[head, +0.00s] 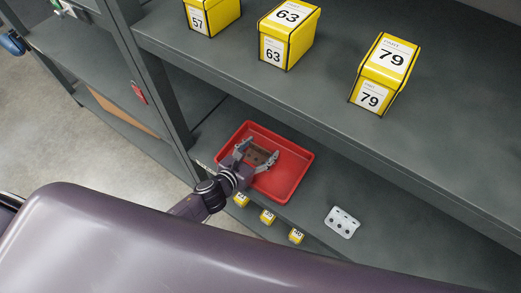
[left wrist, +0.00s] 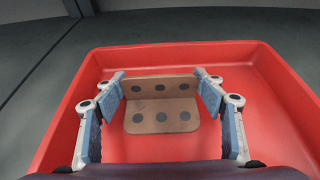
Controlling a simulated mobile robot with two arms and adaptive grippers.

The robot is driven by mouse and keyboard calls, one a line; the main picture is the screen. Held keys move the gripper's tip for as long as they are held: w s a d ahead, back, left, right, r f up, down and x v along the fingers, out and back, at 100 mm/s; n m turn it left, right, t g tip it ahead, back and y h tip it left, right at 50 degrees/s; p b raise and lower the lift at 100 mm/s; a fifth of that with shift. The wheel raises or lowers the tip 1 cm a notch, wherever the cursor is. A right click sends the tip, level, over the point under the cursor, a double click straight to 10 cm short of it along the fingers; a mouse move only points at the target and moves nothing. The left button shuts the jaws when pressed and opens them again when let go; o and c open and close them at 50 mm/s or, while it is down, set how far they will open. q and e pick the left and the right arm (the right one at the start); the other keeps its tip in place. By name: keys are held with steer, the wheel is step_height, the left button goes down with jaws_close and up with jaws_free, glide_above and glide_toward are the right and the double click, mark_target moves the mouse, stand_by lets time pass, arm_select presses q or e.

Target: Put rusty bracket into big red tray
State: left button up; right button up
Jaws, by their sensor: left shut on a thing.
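The rusty bracket (left wrist: 160,104) is a brown angled plate with several dark holes. My left gripper (left wrist: 162,90) is shut on its two ends in the left wrist view. In the head view the bracket (head: 257,156) shows between the fingers of my left gripper (head: 257,157), over the big red tray (head: 299,182). The tray's red walls (left wrist: 275,85) surround the bracket in the left wrist view. I cannot tell whether the bracket touches the tray's floor. My right gripper is not in view.
The tray stands on a lower grey shelf (head: 385,222). A light metal plate with holes (head: 342,222) lies to its right. Small yellow labels (head: 267,216) line the front edge. An upper shelf (head: 330,80) with yellow boxes 57, 63 (head: 288,35) and 79 (head: 385,72) overhangs. A shelf post (head: 150,75) stands left.

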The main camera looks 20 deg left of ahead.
arm_select(q)
steer(key=shift+r, duration=0.1)
steer(key=o, duration=0.9)
steer(key=shift+f, duration=0.25)
steer(key=o, duration=0.5)
steer(key=shift+r, duration=0.1)
steer(key=shift+r, duration=0.2)
steer(key=v, duration=1.1)
steer(key=shift+s, duration=0.15)
steer(key=shift+s+a+r, duration=0.15)
steer(key=shift+s+a, duration=0.05)
steer(key=shift+s, duration=0.1)
